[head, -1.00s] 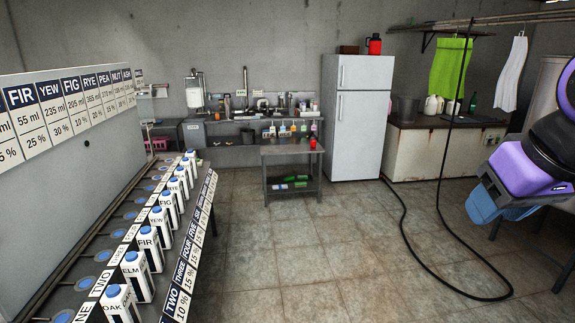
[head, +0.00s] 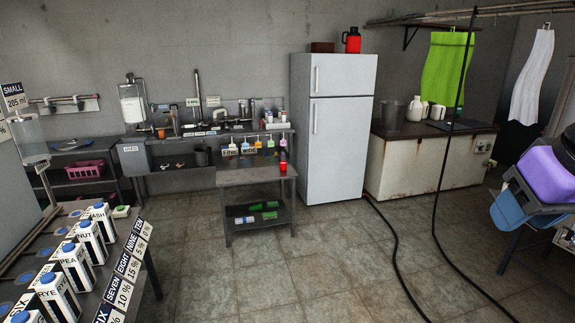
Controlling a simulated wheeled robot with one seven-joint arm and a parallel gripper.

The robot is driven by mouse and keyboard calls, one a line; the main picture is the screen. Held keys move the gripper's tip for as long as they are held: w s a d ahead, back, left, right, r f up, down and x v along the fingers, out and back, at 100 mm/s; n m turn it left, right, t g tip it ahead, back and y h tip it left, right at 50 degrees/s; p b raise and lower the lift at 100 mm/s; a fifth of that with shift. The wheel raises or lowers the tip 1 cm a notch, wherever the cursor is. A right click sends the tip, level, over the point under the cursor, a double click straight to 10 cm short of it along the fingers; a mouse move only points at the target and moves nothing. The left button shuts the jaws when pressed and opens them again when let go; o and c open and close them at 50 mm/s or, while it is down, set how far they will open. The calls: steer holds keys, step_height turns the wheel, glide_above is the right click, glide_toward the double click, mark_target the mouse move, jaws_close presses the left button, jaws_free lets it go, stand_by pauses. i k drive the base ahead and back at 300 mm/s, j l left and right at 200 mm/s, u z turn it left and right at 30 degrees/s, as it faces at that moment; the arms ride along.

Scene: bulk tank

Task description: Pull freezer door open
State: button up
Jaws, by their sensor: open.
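The white fridge-freezer (head: 302,150) stands against the back wall, right of the middle of the head view. Its small upper door, the freezer door (head: 345,75), looks shut. A vertical handle (head: 317,79) is on that door's left side. The larger lower door (head: 340,145) also looks shut, with its handle (head: 314,120) on the left. My gripper is not in view, so its place relative to the freezer door is not shown.
A metal side table (head: 250,175) stands just left of the fridge. A rusty-sided counter (head: 420,165) is to its right. Black hoses (head: 393,235) lie across the floor at right. Labelled cartons (head: 76,265) line a bench at front left. The tiled floor (head: 270,270) is open ahead.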

mark_target(331, 74)
steer(key=i, duration=3.65)
steer(key=i+u, duration=0.15)
steer(key=i, duration=0.5)
steer(key=i+l+u, duration=0.2)
steer(key=i, duration=0.45)
